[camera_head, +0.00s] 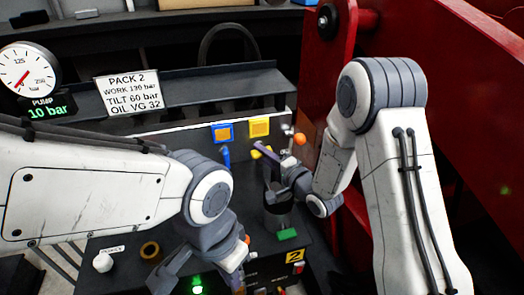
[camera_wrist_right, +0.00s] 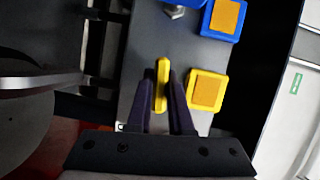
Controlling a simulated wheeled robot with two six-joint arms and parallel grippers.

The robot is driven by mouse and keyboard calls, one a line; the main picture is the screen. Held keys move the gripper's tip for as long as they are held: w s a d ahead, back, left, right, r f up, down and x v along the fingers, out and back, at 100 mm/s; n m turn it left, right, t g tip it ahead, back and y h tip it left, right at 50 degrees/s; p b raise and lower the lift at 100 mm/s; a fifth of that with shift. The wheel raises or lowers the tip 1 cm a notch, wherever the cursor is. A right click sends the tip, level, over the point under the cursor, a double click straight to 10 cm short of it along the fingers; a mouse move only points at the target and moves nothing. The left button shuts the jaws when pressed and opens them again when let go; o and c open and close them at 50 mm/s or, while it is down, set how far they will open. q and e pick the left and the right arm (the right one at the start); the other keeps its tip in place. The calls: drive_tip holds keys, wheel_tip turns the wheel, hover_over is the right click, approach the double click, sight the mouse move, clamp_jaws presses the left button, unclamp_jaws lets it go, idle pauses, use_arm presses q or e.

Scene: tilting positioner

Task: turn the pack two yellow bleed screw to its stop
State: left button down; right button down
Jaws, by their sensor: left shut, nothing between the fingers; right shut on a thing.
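The yellow bleed screw shows in the right wrist view (camera_wrist_right: 162,76) as a narrow yellow bar between two dark fingers. In the head view only a bit of yellow (camera_head: 256,145) shows at the fingertips, below the yellow square plate (camera_head: 260,127). My right gripper (camera_wrist_right: 163,92) is shut on this yellow bar; it also shows in the head view (camera_head: 266,152). The yellow plate also shows right of the fingers in the right wrist view (camera_wrist_right: 207,90). My left gripper (camera_head: 236,262) is low over the control box front, shut and empty; its fingertips are hard to make out.
A blue square plate (camera_head: 222,132) with a blue handle (camera_head: 226,157) sits left of the yellow one. A pump gauge (camera_head: 28,70) reads 10 bar beside the PACK 2 sign (camera_head: 128,92). A green light (camera_head: 197,289) glows low. A red frame (camera_head: 450,100) stands at right.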

drive_tip(key=n+p, duration=0.1)
drive_tip(key=n+g+h+p, duration=0.1)
drive_tip(key=n, duration=0.1)
drive_tip(key=shift+r+n+h, duration=0.15)
drive_tip(key=shift+n+h, duration=0.15)
drive_tip(key=shift+s+n+h+p, duration=0.1)
drive_tip(key=shift+n+h+p, duration=0.3)
drive_tip(key=shift+n+p, duration=0.25)
drive_tip(key=shift+n+g+h, duration=0.3)
drive_tip(key=shift+n+h, duration=0.2)
drive_tip(key=shift+n, duration=0.55)
drive_tip(key=n, duration=0.1)
drive_tip(key=n+h, duration=0.1)
drive_tip(key=shift+f+n+h, duration=0.2)
drive_tip(key=shift+n+h, duration=0.1)
drive_tip(key=n+h, duration=0.2)
drive_tip(key=shift+n, duration=0.3)
drive_tip(key=c, duration=0.8)
unclamp_jaws()
